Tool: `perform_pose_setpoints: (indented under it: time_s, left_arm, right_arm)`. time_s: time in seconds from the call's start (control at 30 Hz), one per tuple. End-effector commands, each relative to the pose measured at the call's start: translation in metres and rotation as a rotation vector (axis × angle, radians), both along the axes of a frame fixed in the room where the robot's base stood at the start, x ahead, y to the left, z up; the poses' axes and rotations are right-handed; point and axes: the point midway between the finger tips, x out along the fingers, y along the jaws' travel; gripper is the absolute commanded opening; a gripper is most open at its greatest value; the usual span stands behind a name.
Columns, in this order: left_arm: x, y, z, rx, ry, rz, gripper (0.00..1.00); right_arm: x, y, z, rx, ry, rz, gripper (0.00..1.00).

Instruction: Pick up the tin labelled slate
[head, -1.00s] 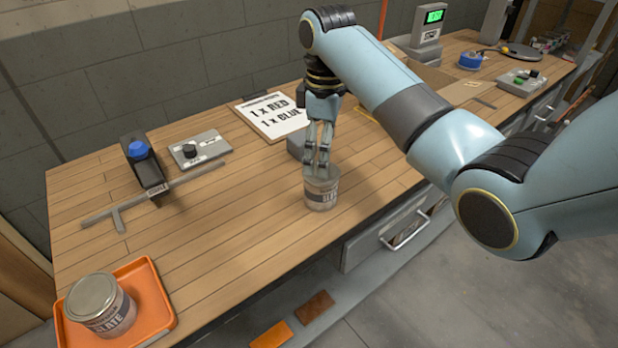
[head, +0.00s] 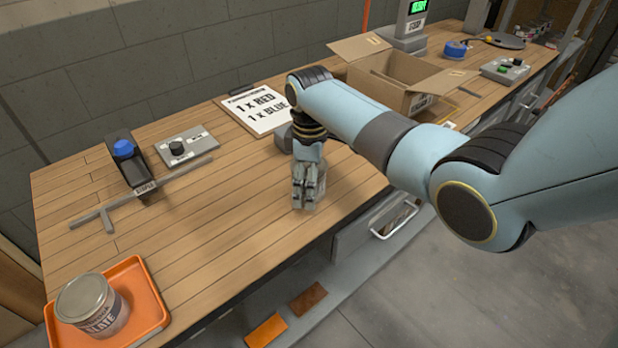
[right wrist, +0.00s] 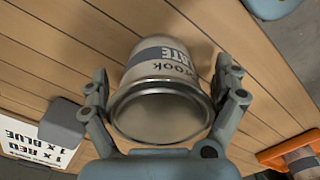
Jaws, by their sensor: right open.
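A grey tin (right wrist: 160,112) sits between the fingers of my right gripper (head: 307,190) in the right wrist view, lid toward the camera. Its label is upside down and partly readable, ending in "TE". The fingers are spread on both sides of it, open; contact is not clear. In the head view the gripper is low over the bench and mostly hides this tin. A second tin (head: 92,305), labelled slate, stands in the orange tray (head: 150,307) at the front left. My left gripper is not in view.
A clipboard (head: 258,108) reading 1 x RED, 1 x BLUE lies behind the gripper. An open cardboard box (head: 400,85) stands to the right. The middle-left bench (head: 210,230) is clear.

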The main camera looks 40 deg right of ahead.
Motion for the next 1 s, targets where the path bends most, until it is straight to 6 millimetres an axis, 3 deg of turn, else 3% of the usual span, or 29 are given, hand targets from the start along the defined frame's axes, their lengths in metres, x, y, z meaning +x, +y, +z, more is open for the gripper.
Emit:
perform_pose_setpoints:
  time_s: [0.07,0.53,0.83,1.0]
  left_arm:
    - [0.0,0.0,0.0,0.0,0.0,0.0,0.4]
    - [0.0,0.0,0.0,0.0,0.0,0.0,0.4]
    - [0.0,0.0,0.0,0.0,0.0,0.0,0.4]
    - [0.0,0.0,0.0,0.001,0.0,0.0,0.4]
  right_arm:
    - [0.0,0.0,0.0,0.0,0.0,0.0,0.91]
    - [-0.001,0.0,0.0,0.001,0.002,0.0,0.3]
    - [0.0,0.001,0.002,0.001,0.001,0.0,0.3]
    - [0.001,0.0,0.019,0.0,-0.003,0.0,0.29]
